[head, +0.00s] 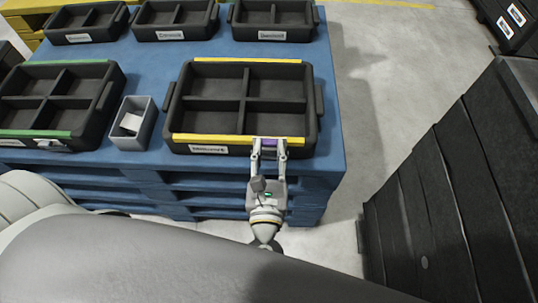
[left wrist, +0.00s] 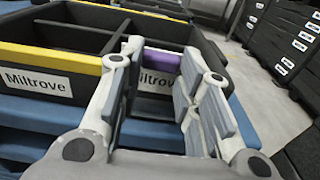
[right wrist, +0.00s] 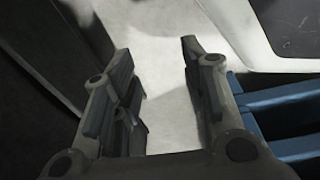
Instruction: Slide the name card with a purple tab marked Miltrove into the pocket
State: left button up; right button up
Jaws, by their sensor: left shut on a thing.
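The name card (left wrist: 157,82) has a purple tab (left wrist: 163,60) and the word Miltrove, partly hidden by a finger. My left gripper (head: 269,150) is shut on it; the purple tab (head: 269,143) also shows in the head view. The card is at the right end of the front wall of a black yellow-edged tray (head: 314,130). That wall bears a white Miltrove label (left wrist: 38,83) to the left of the card. I cannot make out the pocket, nor whether the card touches the wall. My right gripper (right wrist: 160,72) is open and empty, away from the tray.
The tray stands on a blue pallet (head: 334,150). A small grey box (head: 147,128) with white cards stands to its left, beside a green-edged tray (head: 110,100). More labelled black trays (head: 272,20) line the back. Dark stacked crates (head: 450,170) stand at the right.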

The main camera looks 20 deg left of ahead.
aim_at(270, 149)
pick_arm(q)
jog(key=f+b, duration=0.1)
jog(key=w+f+b, duration=0.1)
jog(key=f, duration=0.1)
jog(key=shift+a+f+b, duration=0.15)
jog(key=shift+f+b, duration=0.05)
jog(key=shift+b, duration=0.1)
pick_arm(e)
jog(key=w+r, duration=0.5)
jog(key=r, duration=0.2)
jog(key=shift+w+a+r+t, duration=0.15)
jog(key=shift+a+r+t, duration=0.1)
jog(key=shift+a+t, duration=0.15)
dwell(1.1)
pick_arm(q)
jog(key=shift+f, duration=0.2)
jog(key=shift+f+b, duration=0.2)
jog(key=shift+b, duration=0.2)
pick_arm(e)
jog(key=shift+w+r, duration=0.25)
jog(key=shift+r, duration=0.9)
